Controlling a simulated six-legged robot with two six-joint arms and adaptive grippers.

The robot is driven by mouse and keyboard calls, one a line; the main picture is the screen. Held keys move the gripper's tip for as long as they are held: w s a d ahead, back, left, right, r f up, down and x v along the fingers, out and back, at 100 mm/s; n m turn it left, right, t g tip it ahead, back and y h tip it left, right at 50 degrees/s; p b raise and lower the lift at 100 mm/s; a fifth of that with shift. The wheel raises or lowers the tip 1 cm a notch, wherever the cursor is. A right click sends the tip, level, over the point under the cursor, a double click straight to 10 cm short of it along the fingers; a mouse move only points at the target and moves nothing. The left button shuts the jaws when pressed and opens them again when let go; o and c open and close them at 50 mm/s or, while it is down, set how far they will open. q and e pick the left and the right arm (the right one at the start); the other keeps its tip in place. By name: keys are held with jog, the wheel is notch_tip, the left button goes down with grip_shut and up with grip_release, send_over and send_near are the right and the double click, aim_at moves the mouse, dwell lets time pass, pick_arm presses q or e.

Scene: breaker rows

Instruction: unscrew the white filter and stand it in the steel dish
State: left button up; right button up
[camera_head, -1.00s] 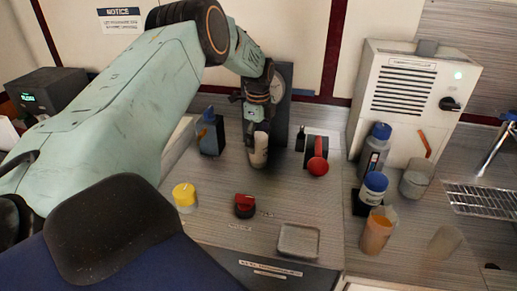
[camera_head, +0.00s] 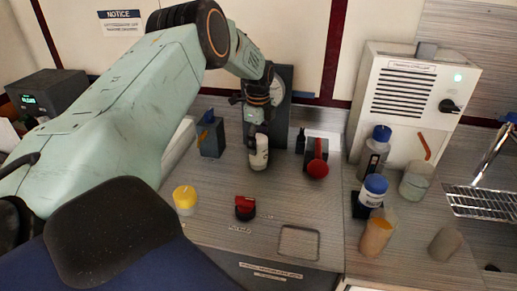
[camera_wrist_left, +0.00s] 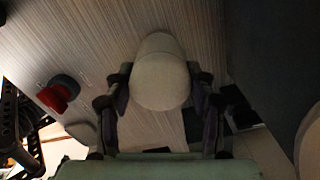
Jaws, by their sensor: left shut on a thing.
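The white filter (camera_head: 259,156) hangs upright below my left gripper (camera_head: 257,130), in front of the dark upright panel with a round gauge. In the left wrist view the filter (camera_wrist_left: 162,75) sits between the two fingers, which are shut on it. I cannot tell whether its top is still joined to the fitting, as the gripper covers it. The steel dish (camera_head: 299,228), shallow and square with rounded corners, lies empty near the front of the bench, right of and nearer than the filter. My right gripper is not in view.
A red-handled part (camera_head: 317,168) stands close right of the filter, a blue-topped block (camera_head: 211,138) to its left. Bottles and cups (camera_head: 375,235) stand at right. Bench around the dish is clear.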

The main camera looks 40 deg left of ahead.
pick_arm(q)
jog(key=shift+c, duration=0.5)
jog(key=shift+r+n+p, duration=0.15)
jog(key=shift+n+p, duration=0.55)
jog(key=shift+n, duration=0.4)
jog(key=n+p, duration=0.2)
jog(key=n, duration=0.3)
jog(key=shift+n, duration=0.4)
jog(key=n+p, duration=0.2)
jog(key=n, duration=0.3)
jog(key=shift+n, duration=0.3)
jog(key=n, duration=0.3)
jog(key=shift+n+p, duration=0.35)
jog(key=shift+n, duration=0.05)
jog(key=o, duration=1)
jog(key=shift+c, duration=0.2)
